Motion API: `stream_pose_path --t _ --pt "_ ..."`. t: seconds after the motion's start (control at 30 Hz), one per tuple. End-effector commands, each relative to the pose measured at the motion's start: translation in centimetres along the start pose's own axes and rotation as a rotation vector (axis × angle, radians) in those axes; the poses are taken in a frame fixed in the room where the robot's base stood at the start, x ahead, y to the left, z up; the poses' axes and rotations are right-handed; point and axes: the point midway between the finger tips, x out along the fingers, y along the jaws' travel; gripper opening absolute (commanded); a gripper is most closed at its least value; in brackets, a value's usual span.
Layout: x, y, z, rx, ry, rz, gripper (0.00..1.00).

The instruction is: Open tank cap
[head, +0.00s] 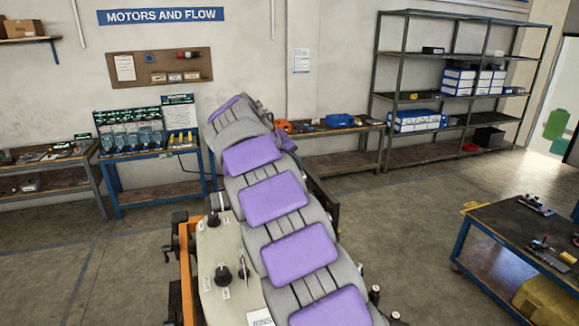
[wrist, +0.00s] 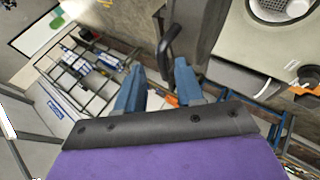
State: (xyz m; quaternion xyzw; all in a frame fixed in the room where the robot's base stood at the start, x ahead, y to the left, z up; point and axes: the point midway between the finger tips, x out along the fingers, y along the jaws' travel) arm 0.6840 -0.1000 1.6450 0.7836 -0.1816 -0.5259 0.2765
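My gripper (wrist: 158,72) shows in the wrist view with two blue fingers spread apart. Nothing is clearly held between them. A black curved handle or bar (wrist: 170,38) stands just beyond the fingertips; I cannot tell what it belongs to. At the upper right is a pale grey-green housing (wrist: 248,42) with a round, white-rimmed opening with a mesh strainer (wrist: 282,8). I cannot identify a tank cap for certain. In the head view my purple-and-grey arm hides the gripper.
In the head view, a pale panel (head: 212,255) with black knobs on an orange frame (head: 187,265) stands left of my arm. A blue-framed workbench (head: 500,222) is at right, and metal shelving (head: 437,100) stands behind. Open floor (head: 400,210) lies between.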

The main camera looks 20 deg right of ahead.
Motion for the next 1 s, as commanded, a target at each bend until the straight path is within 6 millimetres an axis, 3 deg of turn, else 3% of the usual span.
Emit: stream_pose_path --t 0.5,0.73,1.0 --pt "-8.1 0.1 -0.2 0.001 0.009 0.0 0.37" --pt "-10.3 0.3 -0.2 0.0 0.005 0.0 0.37" --pt "-11.0 0.2 -0.1 0.0 -0.001 -0.002 0.37"
